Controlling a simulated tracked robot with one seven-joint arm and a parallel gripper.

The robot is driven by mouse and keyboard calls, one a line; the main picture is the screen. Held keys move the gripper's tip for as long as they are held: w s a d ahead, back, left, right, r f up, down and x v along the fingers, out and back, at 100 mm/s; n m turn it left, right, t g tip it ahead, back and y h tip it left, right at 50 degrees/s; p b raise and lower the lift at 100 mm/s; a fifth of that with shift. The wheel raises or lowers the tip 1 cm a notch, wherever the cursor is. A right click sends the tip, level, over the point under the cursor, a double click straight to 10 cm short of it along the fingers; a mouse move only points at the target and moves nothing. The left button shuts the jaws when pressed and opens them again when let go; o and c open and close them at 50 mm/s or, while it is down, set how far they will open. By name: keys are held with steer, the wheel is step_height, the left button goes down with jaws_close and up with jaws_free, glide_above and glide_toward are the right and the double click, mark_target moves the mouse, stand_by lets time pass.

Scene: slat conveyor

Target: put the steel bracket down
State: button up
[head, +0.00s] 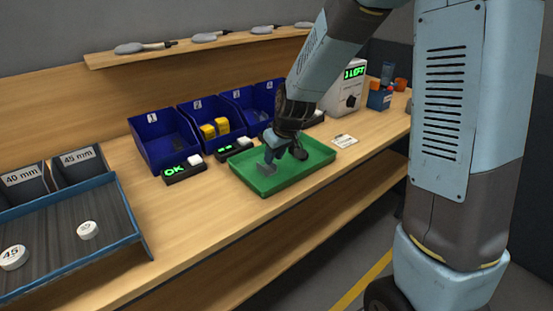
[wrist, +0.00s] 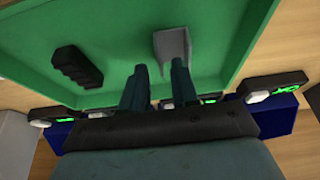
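The steel bracket (head: 266,168) is a grey angled piece in the green tray (head: 291,184). In the wrist view the bracket (wrist: 173,46) lies just past my fingertips, partly overlapped by the right-hand finger. My gripper (head: 273,148) is low over the tray, right at the bracket. In the wrist view my gripper (wrist: 158,72) has its two fingers apart with a clear gap, and I see nothing clamped between them. Whether a finger still touches the bracket cannot be told.
A black ribbed part (wrist: 76,67) also lies in the tray. Behind the tray stand blue bins (head: 164,138), one holding yellow parts (head: 214,128), with small display boxes (head: 183,172) in front. A white dispenser-like box (head: 344,92) stands beyond. Bare bench lies left of the tray.

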steer(key=v, duration=1)
steer(key=s+d+r+m, duration=0.2)
steer(key=s+d+r, duration=0.1)
steer(key=s+d, duration=0.2)
steer(key=s+d+r+m+t+h, duration=0.1)
steer(key=s+d+r, duration=0.3)
steer(key=s, duration=0.6)
steer(key=s+d+r+m+t+h, duration=0.1)
steer(key=s+d+r+m, duration=0.2)
steer(key=s+d, duration=0.4)
steer(key=shift+s+r+m, duration=0.25)
steer(key=shift+r+m, duration=0.15)
steer(key=shift+r, duration=0.35)
steer(key=shift+d, duration=0.1)
steer(key=shift+c, duration=0.3)
jaws_close()
